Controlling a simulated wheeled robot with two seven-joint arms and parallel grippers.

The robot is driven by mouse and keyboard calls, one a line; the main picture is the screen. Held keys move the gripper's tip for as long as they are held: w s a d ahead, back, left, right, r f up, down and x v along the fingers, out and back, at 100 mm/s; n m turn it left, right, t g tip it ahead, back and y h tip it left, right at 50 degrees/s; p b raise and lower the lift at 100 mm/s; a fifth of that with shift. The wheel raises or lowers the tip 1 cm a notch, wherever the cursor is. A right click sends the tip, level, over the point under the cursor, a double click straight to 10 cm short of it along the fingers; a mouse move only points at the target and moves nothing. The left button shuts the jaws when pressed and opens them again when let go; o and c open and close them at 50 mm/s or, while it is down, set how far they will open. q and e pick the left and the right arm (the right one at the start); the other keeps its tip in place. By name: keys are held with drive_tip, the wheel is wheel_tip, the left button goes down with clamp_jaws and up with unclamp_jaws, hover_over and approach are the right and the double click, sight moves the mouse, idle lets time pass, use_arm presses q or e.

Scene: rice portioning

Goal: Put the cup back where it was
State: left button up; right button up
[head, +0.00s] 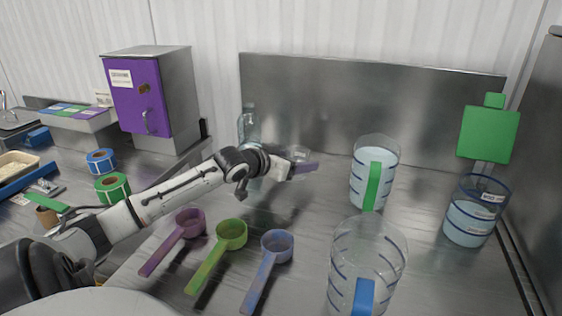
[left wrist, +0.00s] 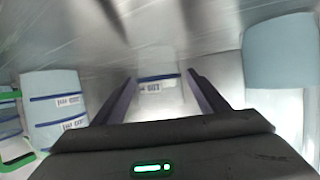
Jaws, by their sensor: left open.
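A small clear cup (head: 299,152) stands at the back of the steel counter, partly hidden behind my left gripper (head: 304,168). In the left wrist view, a clear cup with a blue band and a white label (left wrist: 158,86) shows between the two dark purple fingers of my left gripper (left wrist: 160,92). The fingers are apart, with a gap on both sides of the cup, so the gripper is open. I cannot tell how deep the cup sits between them. My right gripper is not in view.
A clear jug with a green handle (head: 374,185), a jug with a blue handle (head: 367,250) and a blue-rimmed beaker (head: 472,215) stand to the right. Purple (head: 189,222), green (head: 231,235) and blue (head: 277,246) scoops lie in front. A clear bottle (head: 249,125) stands behind my wrist.

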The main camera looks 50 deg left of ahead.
use_arm(q)
drive_tip(key=shift+v, duration=3.9)
